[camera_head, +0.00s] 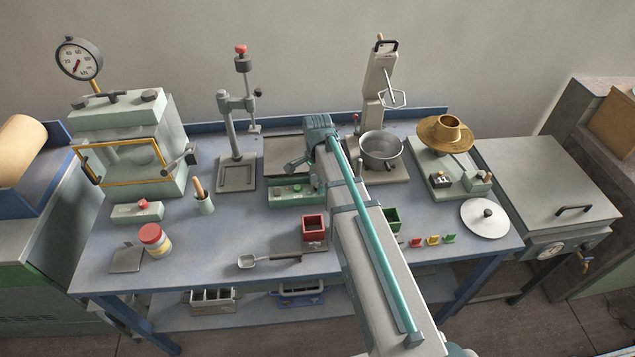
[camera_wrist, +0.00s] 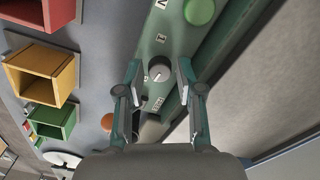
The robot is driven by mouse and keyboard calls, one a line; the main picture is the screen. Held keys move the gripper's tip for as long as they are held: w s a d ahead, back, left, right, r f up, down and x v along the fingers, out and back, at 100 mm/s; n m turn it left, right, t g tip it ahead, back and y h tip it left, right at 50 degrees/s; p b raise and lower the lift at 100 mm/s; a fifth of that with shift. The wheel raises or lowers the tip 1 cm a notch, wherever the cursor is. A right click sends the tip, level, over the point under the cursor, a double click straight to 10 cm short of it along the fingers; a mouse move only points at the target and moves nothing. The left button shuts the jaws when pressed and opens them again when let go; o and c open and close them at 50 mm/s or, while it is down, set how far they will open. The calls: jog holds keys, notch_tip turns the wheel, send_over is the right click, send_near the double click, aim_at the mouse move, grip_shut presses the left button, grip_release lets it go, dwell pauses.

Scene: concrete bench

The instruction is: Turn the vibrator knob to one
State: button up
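The vibrator knob (camera_wrist: 159,68) is a small dark round knob on a green control panel (camera_wrist: 158,22) in the wrist view. A pale mark shows on its face; I cannot read which setting it points to. My gripper (camera_wrist: 158,78) is open, with one finger on each side of the knob. Gaps show between the fingers and the knob, and I cannot judge the height above it. In the head view, the green control box (camera_head: 284,197) stands at mid-bench, its right end partly hidden by my arm.
A green button (camera_wrist: 199,11) sits on the panel near the knob. Red (camera_head: 314,227), yellow (camera_wrist: 40,75) and green (camera_head: 392,219) open boxes stand close by. A grey plate-topped unit (camera_head: 284,146) is behind the control box. A scoop (camera_head: 250,261) lies at the front.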

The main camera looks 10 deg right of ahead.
grip_shut()
